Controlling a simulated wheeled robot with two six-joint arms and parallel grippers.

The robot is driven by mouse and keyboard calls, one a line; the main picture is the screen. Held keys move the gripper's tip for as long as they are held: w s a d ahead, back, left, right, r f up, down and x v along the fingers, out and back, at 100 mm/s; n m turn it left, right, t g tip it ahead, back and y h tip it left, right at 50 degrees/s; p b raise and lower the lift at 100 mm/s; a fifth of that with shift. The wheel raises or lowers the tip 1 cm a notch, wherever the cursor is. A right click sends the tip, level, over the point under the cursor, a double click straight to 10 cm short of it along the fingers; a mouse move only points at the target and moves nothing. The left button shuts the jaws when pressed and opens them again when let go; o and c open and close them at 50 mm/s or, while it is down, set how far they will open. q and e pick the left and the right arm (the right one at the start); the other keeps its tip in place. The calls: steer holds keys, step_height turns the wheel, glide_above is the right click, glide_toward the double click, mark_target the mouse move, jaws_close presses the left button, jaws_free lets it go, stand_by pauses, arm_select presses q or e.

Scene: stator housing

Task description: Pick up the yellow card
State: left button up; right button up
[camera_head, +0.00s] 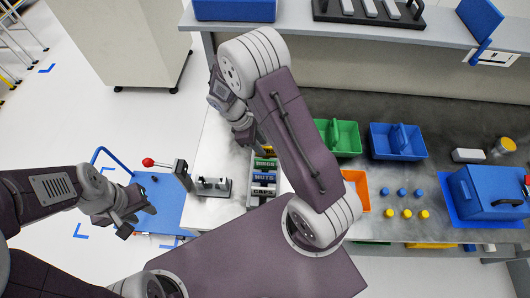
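A small yellow patch (268,151), possibly the yellow card, shows at the far end of a rack of labelled cards or trays (263,178); most of it is hidden by my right arm. Labels such as "NUTS" and "CAPS" are on the nearer pieces. My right gripper (254,139) is right above or at that yellow patch, partly hidden by my arm link, so its finger opening is unclear. My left gripper (140,222) hangs off to the left over the blue cart, with its fingers apart and nothing between them.
The bench holds a green bin (347,139), a blue bin (398,142), an orange bin (358,188) and small blue and yellow caps (402,192). A blue case (488,193) stands at right. A metal fixture (211,186) and red-knobbed lever (149,162) are left of the rack.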

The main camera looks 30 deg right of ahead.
mark_target(266, 150)
steer(key=x, duration=0.4)
steer(key=shift+s+d+p, duration=0.2)
steer(key=shift+d+p, duration=0.05)
steer(key=shift+p, duration=0.1)
steer(key=shift+w+f, duration=0.1)
steer(key=shift+f, duration=0.05)
steer(key=shift+a, duration=0.1)
steer(key=shift+c, duration=0.6)
steer(key=c, duration=0.5)
jaws_close()
steer(key=shift+w+r, duration=0.1)
steer(key=shift+r, duration=0.35)
step_height(266, 150, up, 3)
steer(key=shift+r+b, duration=0.1)
steer(key=shift+b, duration=0.3)
steer(key=s+d+r+b, duration=0.1)
steer(key=s+d+r, duration=0.6)
steer(key=s+d, duration=0.1)
steer(key=shift+s, duration=0.4)
